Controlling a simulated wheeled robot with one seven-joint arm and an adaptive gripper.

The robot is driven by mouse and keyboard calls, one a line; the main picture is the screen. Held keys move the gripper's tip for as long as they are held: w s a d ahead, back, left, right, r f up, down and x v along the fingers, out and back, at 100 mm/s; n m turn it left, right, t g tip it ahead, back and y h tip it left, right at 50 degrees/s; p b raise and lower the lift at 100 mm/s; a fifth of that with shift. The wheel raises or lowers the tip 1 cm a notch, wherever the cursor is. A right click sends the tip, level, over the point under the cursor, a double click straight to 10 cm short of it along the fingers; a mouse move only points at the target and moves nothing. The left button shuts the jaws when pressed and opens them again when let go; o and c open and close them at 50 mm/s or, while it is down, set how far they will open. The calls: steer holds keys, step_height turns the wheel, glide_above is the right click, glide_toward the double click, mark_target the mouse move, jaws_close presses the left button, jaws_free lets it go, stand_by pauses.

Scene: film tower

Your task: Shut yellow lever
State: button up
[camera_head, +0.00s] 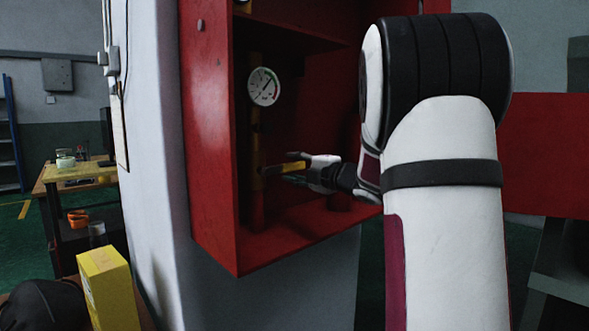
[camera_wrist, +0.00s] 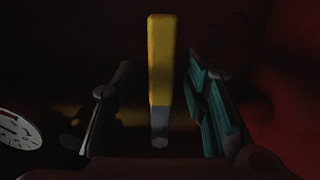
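The yellow lever (camera_head: 287,168) sits on a pipe (camera_head: 256,135) inside an open red cabinet (camera_head: 213,125), below a round gauge (camera_head: 264,87). It extends roughly level, to the right from the pipe. My gripper (camera_head: 298,167) is inside the cabinet at the lever. In the wrist view the lever (camera_wrist: 160,70) stands between the two fingers of my gripper (camera_wrist: 155,110), with a visible gap on each side. The gripper is open and holds nothing. The gauge (camera_wrist: 18,130) also shows at the left edge of the wrist view. The wrist view is dark.
The red cabinet walls stand close around my gripper. A yellow box (camera_head: 107,290) stands at the lower left. A wooden table (camera_head: 75,172) with small items is farther back at the left. A red panel (camera_head: 545,155) is at the right, behind my arm.

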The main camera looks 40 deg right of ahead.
steer(key=s, duration=1.2)
steer(key=shift+d, duration=0.2)
steer(key=shift+w, duration=0.1)
